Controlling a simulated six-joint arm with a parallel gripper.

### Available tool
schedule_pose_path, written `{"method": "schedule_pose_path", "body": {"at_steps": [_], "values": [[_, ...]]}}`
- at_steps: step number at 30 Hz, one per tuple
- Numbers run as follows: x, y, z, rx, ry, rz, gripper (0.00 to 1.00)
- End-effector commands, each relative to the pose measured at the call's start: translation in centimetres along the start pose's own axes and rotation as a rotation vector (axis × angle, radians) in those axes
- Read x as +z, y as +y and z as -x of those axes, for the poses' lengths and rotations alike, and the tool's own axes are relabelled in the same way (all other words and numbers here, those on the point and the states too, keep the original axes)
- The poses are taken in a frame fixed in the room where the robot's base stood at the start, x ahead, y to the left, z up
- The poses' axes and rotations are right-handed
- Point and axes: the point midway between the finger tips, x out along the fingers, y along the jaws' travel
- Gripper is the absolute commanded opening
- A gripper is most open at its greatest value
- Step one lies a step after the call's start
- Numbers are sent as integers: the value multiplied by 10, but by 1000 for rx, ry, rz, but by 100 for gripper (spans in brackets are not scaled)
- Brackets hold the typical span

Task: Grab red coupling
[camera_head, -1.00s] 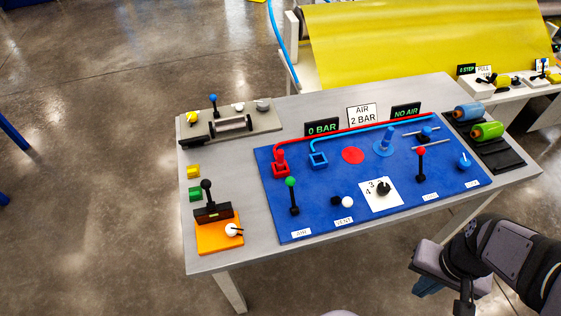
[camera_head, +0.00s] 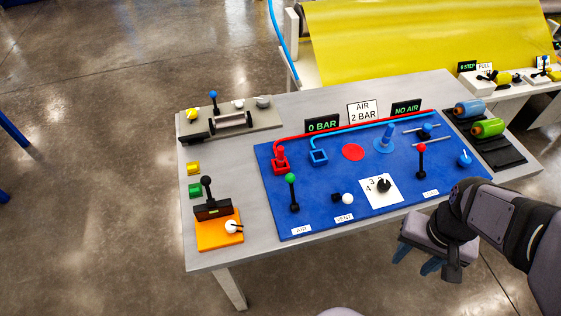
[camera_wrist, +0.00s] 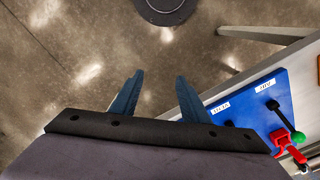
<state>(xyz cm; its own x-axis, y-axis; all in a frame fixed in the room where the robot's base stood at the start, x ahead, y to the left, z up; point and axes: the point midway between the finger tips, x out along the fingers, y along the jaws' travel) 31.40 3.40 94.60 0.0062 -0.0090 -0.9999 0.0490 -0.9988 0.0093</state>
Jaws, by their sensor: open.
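The red coupling (camera_head: 280,161) stands at the left end of the blue panel (camera_head: 315,210), at the end of a red hose (camera_head: 350,130). In the wrist view the red coupling (camera_wrist: 287,140) shows at the lower right, behind the green-knobbed lever (camera_wrist: 297,137). My gripper (camera_head: 416,266) hangs off the table's front edge, to the right of and well apart from the coupling. In the wrist view my gripper (camera_wrist: 158,82) has its two blue fingers spread with nothing between them, over the floor.
On the panel are a green-knobbed lever (camera_head: 292,192), a red-knobbed lever (camera_head: 421,161), a white dial plate (camera_head: 375,199) and a blue coupling (camera_head: 318,157). An orange block (camera_head: 215,238) is at the left. The grey table strip left of the panel is partly bare.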

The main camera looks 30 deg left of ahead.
Motion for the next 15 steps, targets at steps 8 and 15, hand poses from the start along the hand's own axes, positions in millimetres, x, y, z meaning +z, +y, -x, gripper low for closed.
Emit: {"method": "schedule_pose_path", "body": {"at_steps": [8, 15], "values": [[-58, -128, 17, 20, 25, 124, 42], [-54, -242, 29, 28, 53, 194, 42]]}}
